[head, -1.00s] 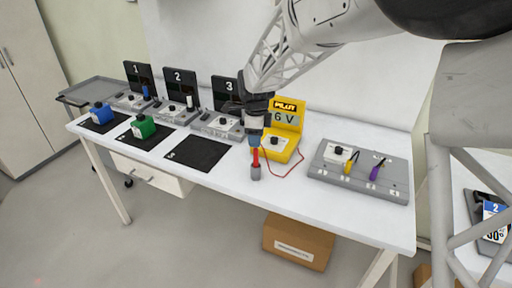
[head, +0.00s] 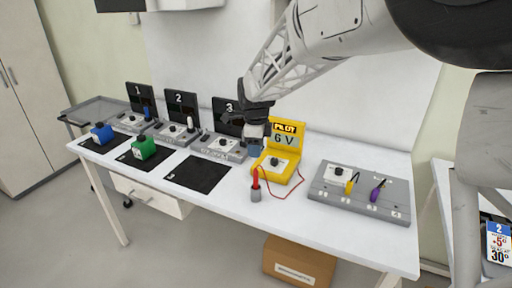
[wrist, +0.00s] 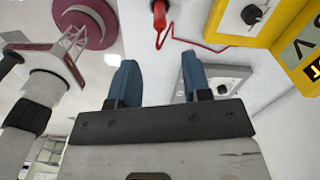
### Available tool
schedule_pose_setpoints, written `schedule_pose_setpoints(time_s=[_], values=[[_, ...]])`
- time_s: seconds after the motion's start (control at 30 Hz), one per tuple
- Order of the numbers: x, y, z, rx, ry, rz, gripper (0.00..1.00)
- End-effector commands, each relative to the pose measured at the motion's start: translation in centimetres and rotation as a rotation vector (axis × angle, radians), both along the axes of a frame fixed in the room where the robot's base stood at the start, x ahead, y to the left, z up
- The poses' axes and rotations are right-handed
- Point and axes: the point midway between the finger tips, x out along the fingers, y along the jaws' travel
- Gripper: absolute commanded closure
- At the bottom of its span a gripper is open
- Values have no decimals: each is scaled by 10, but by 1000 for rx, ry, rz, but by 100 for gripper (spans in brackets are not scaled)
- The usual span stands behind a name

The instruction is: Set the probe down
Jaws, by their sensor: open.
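The red probe (head: 255,178) stands upright in a small grey holder (head: 256,195) near the table's front edge. Its red lead runs to the yellow PILOT unit (head: 275,166), which reads 6 V. My gripper (head: 254,151) is above the probe, apart from it, with nothing between its fingers. In the wrist view the two blue fingers of my gripper (wrist: 158,64) are spread, and the red probe (wrist: 159,14) shows beyond them at the top edge. The holder is not visible in the wrist view.
Left are numbered stations, a blue block (head: 102,133), a green block (head: 144,147) and a bare black mat (head: 198,174). Right is a grey board (head: 340,196) with a yellow plug (head: 351,186) and a purple plug (head: 376,193). The table (head: 300,232) is clear in front.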

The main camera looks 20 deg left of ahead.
Motion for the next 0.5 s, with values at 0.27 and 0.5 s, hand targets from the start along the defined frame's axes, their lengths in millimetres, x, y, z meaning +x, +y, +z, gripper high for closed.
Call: schedule_pose_setpoints(time_s=[0.27,0.5], values=[[0,0,0,0,0,0,56],[0,-9,4,2,-3,12,56]])
